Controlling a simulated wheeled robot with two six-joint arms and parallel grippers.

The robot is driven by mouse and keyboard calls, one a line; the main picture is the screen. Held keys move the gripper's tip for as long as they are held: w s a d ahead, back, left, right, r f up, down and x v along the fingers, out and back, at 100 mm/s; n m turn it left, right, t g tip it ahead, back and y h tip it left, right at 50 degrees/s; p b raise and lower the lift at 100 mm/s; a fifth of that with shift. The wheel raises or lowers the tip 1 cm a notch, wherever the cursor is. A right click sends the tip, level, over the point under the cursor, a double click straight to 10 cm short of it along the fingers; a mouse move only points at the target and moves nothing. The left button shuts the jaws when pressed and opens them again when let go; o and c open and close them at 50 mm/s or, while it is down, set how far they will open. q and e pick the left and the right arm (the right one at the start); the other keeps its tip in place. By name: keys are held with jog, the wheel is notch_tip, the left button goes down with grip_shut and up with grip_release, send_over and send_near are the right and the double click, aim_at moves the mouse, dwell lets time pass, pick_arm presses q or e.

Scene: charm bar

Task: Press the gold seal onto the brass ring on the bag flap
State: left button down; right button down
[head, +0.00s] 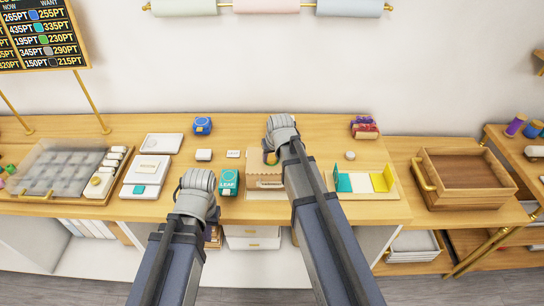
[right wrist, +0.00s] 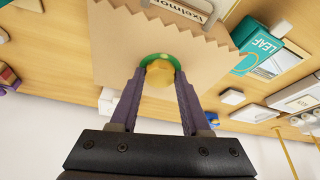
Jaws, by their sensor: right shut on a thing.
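A brown paper bag (head: 256,192) with a zigzag flap edge lies on the counter, partly hidden by my right arm. It fills much of the right wrist view (right wrist: 112,48). My right gripper (head: 270,157) is over the bag's far end. In the right wrist view its fingers (right wrist: 160,75) are shut on the gold seal (right wrist: 159,74), a rounded gold piece. A green and gold round patch shows right behind the seal at the flap; I cannot tell the brass ring apart or whether the seal touches it. My left gripper (head: 198,182) hangs left of the bag, fingers hidden.
A teal LEAF box (head: 229,181) stands between my left gripper and the bag. A tray with coloured cards (head: 400,210) lies to the right, a wooden tray (head: 465,180) further right. A grey padded tray (head: 62,170) is at the left. Small blocks stand behind.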

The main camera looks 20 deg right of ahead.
aim_at(272, 159)
jog(key=shift+f, duration=0.1)
grip_release()
dwell(0.6)
notch_tip(272, 159, up, 7)
jog(key=p, duration=0.7)
dwell(0.5)
